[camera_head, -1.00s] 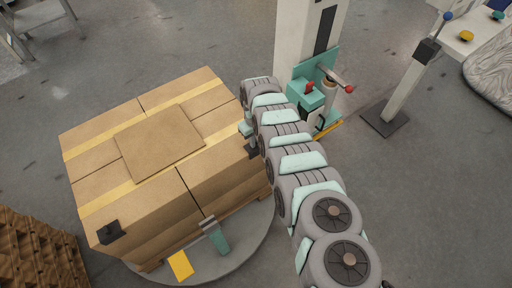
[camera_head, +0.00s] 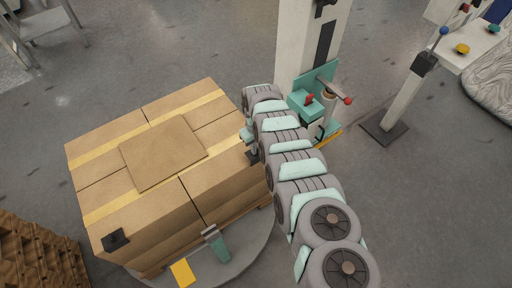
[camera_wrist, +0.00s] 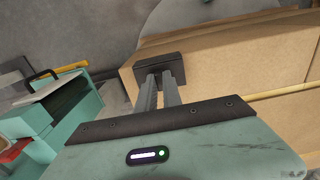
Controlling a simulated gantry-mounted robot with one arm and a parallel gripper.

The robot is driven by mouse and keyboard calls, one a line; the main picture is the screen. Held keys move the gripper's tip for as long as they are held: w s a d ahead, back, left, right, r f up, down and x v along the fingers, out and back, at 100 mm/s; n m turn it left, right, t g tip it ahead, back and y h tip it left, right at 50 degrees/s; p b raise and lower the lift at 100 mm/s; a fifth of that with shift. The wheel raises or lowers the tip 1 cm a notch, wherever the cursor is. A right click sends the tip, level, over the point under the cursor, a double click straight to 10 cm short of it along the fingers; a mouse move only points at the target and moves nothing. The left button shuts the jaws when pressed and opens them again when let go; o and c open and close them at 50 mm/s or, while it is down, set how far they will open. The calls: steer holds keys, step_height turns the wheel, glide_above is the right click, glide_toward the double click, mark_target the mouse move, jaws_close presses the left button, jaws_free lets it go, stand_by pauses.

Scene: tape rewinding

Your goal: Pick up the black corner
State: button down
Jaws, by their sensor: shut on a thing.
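A black corner (camera_wrist: 178,66) lies against the corner of the cardboard boxes in the wrist view. My gripper (camera_wrist: 160,84) is shut on it, with both fingers reaching its near side. In the head view my gripper (camera_head: 251,138) is at the right side of the box stack, mostly hidden by my arm. The dark piece at its tip (camera_head: 253,158) shows small beside the boxes. Another black corner (camera_head: 116,240) sits on the front left corner of the stack.
The taped box stack (camera_head: 207,181) stands on a pallet on a round grey turntable (camera_head: 245,252). A teal and white wrapping machine column (camera_head: 293,45) stands behind my arm. A post with a dark base (camera_head: 384,127) is at the right. Open floor lies behind the boxes.

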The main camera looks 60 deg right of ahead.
step_height(320, 180, up, 17)
steer(key=p, duration=1.6)
steer(key=shift+w+r, duration=0.1)
steer(key=shift+w, duration=0.05)
